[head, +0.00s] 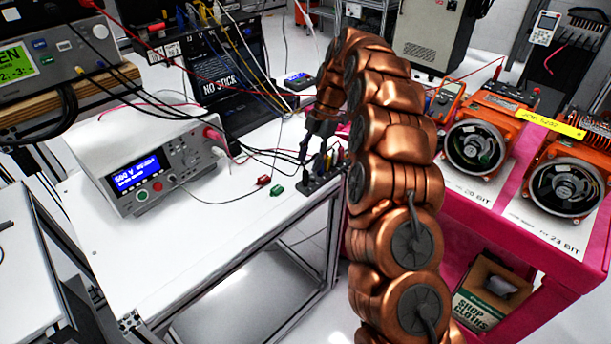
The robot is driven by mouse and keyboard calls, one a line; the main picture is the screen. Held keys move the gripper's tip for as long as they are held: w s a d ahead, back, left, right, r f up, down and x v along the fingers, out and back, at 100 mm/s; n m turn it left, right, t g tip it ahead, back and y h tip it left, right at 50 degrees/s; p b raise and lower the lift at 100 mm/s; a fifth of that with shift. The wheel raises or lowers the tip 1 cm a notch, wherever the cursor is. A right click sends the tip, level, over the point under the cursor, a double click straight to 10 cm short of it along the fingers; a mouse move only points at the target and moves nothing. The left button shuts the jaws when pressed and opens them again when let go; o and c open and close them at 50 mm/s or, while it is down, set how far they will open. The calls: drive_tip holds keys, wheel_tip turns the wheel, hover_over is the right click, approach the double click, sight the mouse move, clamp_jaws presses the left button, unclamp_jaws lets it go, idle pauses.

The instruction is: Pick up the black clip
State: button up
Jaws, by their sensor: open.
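My gripper (311,152) is dark and small in the head view. It hangs at the end of my copper-coloured arm, pointing down over the right edge of the white table (215,250). Its jaws look open, and I see nothing held between them. Just below and to the right of it is a dark cluster of connectors (318,183) with black and yellowish parts at the table edge. A black clip may be among these, but I cannot single it out. A red clip (263,180) and a green clip (277,190) lie on the table left of the cluster.
A power supply (155,170) with a blue display stands on the table, its leads running toward the cluster. Several cables cross behind my gripper. The table's front part is clear.

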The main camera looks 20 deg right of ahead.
sight(306, 170)
drive_tip(key=shift+p+x, duration=1)
drive_tip(key=shift+x, duration=1.4)
clamp_jaws()
